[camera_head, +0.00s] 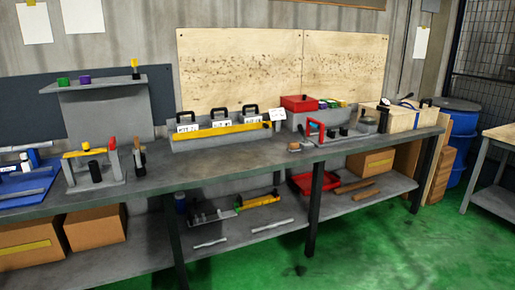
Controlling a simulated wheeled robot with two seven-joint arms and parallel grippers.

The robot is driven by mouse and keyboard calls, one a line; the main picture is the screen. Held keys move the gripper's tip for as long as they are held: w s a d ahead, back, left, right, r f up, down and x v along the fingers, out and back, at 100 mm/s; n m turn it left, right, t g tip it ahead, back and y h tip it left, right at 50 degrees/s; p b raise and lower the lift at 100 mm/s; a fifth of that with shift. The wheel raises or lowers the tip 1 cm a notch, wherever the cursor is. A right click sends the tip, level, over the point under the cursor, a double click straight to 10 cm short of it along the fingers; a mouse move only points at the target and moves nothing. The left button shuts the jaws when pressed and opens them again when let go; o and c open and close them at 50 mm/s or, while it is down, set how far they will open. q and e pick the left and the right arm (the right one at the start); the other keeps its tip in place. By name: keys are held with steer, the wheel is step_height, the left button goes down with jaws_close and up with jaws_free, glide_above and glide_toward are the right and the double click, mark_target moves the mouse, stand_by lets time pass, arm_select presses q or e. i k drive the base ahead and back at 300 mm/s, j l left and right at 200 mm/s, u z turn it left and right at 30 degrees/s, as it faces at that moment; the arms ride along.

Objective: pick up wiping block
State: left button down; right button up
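No thing can be told for certain as the wiping block at this size. A small tan and grey block (295,147) lies near the front edge of the long grey workbench (225,155), right of its middle. Several labelled pieces with black handles, one of them at the left (187,127), stand in a grey rack (195,143) with a yellow bar at the back of the bench. Neither of my grippers shows in the head view.
A red-handled fixture (315,130) and a light wooden box (403,118) stand on the bench's right part. A grey stand with a yellow bar (85,153) and a blue tray (25,187) are at left. The bench middle is clear. Green floor (370,250) lies open in front.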

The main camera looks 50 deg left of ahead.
mark_target(294, 146)
steer(key=u, duration=1.45)
steer(key=z, duration=1.65)
steer(key=u, duration=1.65)
